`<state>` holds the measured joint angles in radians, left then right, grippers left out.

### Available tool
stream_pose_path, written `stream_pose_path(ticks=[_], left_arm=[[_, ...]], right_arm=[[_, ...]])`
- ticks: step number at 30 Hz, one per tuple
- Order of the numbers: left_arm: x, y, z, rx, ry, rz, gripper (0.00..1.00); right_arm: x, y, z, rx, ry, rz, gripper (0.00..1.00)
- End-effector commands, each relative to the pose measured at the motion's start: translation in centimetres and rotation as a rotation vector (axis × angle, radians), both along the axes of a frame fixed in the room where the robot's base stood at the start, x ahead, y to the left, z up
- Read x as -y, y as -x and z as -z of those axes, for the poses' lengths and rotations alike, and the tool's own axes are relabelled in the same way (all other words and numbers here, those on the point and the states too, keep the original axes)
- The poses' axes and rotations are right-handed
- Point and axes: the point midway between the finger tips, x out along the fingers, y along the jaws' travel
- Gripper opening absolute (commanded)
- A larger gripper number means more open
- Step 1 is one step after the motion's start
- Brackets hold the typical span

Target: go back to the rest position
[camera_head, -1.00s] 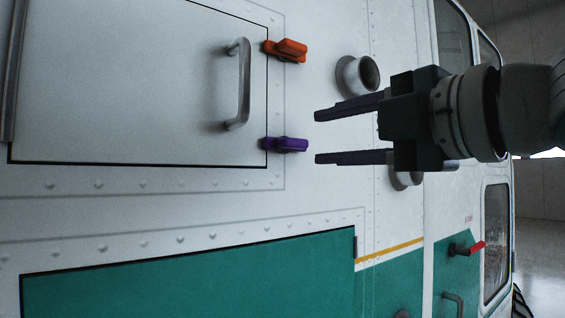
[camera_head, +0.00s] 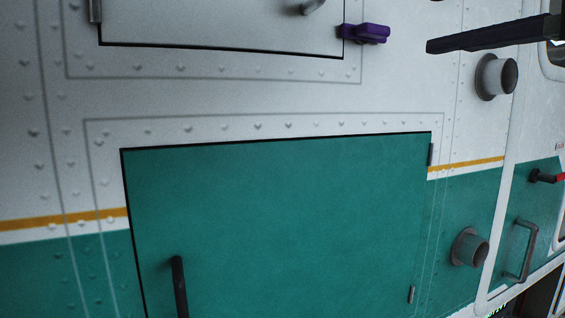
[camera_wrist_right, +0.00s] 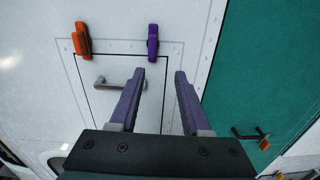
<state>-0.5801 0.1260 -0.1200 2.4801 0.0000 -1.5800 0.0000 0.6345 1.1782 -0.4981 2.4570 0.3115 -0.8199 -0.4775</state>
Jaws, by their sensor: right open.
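My right gripper (camera_wrist_right: 158,78) is open and empty in the right wrist view, its two purple-lit fingers apart in front of the white hatch (camera_wrist_right: 105,115). In the head view only one dark finger of it shows at the top right. The purple latch (camera_head: 366,33) is at the hatch's lower right corner in the head view, left of that finger and apart from it. In the right wrist view the purple latch (camera_wrist_right: 153,42) and the orange latch (camera_wrist_right: 82,42) sit at the hatch's edge beyond the fingers. My left gripper is not in view.
The teal hatch (camera_head: 280,220) with a dark handle (camera_head: 179,286) fills the lower middle of the head view. Round ports (camera_head: 497,77) stick out at the right. A door handle (camera_head: 520,250) and a red-tipped lever (camera_head: 548,177) are at the far right.

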Motion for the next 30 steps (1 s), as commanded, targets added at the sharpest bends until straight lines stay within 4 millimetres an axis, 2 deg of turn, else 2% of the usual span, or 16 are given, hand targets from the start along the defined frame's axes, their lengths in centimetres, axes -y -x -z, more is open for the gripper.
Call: stream_pose_path(ticks=[2, 5, 6, 8, 9, 11, 12, 15, 16, 18, 22, 25, 30], left_arm=[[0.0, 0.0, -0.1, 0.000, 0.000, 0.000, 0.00], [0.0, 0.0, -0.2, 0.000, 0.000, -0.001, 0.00], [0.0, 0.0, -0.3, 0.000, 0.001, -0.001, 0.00], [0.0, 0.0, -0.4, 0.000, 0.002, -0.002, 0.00], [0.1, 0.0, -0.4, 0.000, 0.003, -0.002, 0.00], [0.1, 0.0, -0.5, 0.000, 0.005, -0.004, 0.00], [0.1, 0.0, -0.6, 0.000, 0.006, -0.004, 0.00], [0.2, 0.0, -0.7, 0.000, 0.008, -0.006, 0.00], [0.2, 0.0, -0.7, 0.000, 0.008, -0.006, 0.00], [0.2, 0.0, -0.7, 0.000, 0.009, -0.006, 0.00], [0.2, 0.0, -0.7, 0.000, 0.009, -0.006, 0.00], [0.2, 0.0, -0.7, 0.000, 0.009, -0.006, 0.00], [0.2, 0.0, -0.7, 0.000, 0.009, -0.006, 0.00]], right_arm=[[-0.6, -0.1, 2.9, -0.091, -0.088, 0.016, 0.47], [-1.1, 0.3, 8.3, -0.266, -0.258, 0.083, 0.47], [-1.1, 0.8, 10.9, -0.353, -0.338, 0.129, 0.47], [-0.9, 2.0, 15.0, -0.486, -0.460, 0.216, 0.47], [-0.7, 3.2, 17.7, -0.576, -0.537, 0.285, 0.47], [-0.3, 5.4, 21.8, -0.712, -0.650, 0.404, 0.47], [0.0, 7.3, 24.5, -0.801, -0.720, 0.492, 0.47], [0.6, 12.5, 29.9, -0.994, -0.857, 0.715, 0.47], [0.7, 14.0, 31.1, -1.041, -0.887, 0.778, 0.47], [0.9, 17.2, 33.4, -1.132, -0.942, 0.907, 0.47], [1.0, 21.3, 35.5, -1.231, -0.993, 1.065, 0.47], [1.1, 22.6, 36.1, -1.259, -1.006, 1.117, 0.47], [1.1, 22.6, 36.1, -1.259, -1.006, 1.117, 0.47]])
